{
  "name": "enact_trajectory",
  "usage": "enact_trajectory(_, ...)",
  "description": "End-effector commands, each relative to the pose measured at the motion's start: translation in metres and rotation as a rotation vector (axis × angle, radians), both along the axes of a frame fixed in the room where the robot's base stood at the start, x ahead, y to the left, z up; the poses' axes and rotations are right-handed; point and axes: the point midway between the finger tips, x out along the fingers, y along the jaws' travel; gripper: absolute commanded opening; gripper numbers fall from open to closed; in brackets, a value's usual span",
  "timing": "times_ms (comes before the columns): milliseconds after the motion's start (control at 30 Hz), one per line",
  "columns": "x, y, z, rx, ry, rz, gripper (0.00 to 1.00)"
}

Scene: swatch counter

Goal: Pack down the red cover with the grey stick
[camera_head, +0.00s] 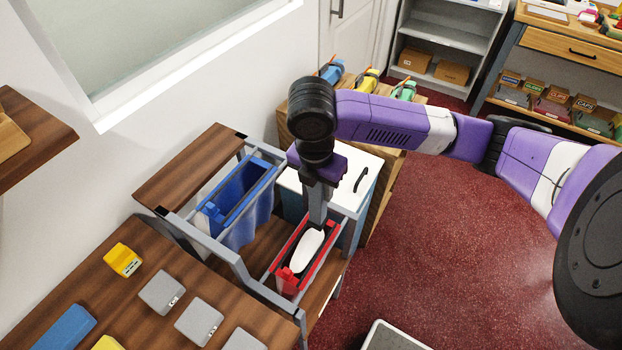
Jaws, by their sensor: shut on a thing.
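The red cover (290,284) hangs in the front bay of a grey rack, its top held open around a dark slot. A white oval thing (305,252) lies in its mouth. My gripper (320,188) points down over the far end of the red cover, shut on the grey stick (318,211). The stick is upright, and its lower end is at the far end of the red cover's mouth. I cannot tell whether it touches the cover or the white thing. The inside of the red cover is mostly hidden.
A white-topped cabinet (345,178) stands behind the gripper. The wooden counter (150,325) in front holds several grey, yellow and blue pieces. Red floor lies open to the right.

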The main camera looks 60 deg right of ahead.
Motion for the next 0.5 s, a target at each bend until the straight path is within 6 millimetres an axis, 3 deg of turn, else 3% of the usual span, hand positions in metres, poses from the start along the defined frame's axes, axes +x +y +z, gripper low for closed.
enact_trajectory(500,0.000,0.001,-0.035,0.001,0.000,0.000,0.00)
